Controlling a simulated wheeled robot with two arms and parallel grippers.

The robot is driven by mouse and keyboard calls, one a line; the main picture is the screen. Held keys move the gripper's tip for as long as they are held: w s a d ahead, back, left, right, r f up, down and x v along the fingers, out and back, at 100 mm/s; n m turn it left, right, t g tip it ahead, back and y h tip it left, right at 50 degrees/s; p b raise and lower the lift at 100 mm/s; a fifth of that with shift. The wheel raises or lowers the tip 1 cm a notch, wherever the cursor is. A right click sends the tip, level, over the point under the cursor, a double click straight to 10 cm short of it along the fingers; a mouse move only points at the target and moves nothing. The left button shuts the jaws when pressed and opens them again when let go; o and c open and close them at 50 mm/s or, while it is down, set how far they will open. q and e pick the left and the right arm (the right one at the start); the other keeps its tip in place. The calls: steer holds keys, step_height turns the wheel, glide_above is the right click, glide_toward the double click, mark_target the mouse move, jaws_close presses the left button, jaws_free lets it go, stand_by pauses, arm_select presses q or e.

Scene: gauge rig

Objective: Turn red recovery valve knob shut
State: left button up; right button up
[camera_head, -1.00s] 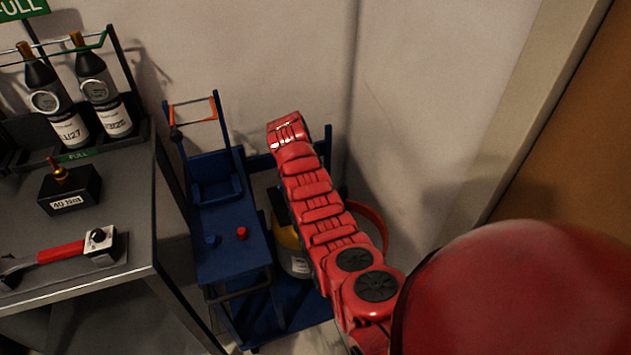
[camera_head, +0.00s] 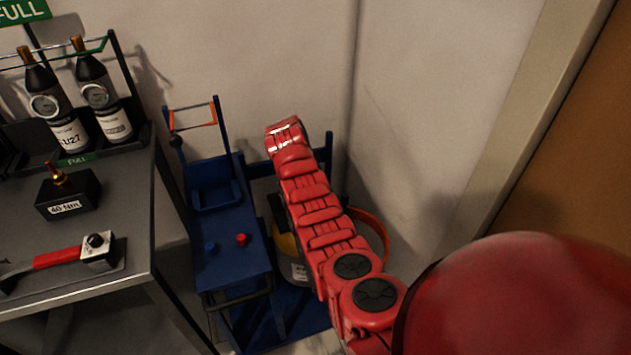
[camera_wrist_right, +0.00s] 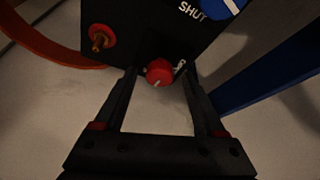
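In the right wrist view a red knob (camera_wrist_right: 159,72) with a pale pointer line sits at the lower edge of a dark box (camera_wrist_right: 150,25). The box carries a blue and white dial mark and the word SHUT; another small label beside the knob is partly hidden. My right gripper (camera_wrist_right: 158,78) is open, with one fingertip on each side of the knob and a small gap showing at both sides. In the head view my red right arm (camera_head: 318,205) reaches over the blue cart, and its gripper is hidden. My left gripper is out of view.
A grey bench (camera_head: 110,285) with bottles and a torque wrench stands left.

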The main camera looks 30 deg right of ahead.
steer(key=shift+r, duration=0.1)
steer(key=p+v, duration=0.8)
steer(key=v, duration=0.9)
steer(key=shift+s, duration=0.1)
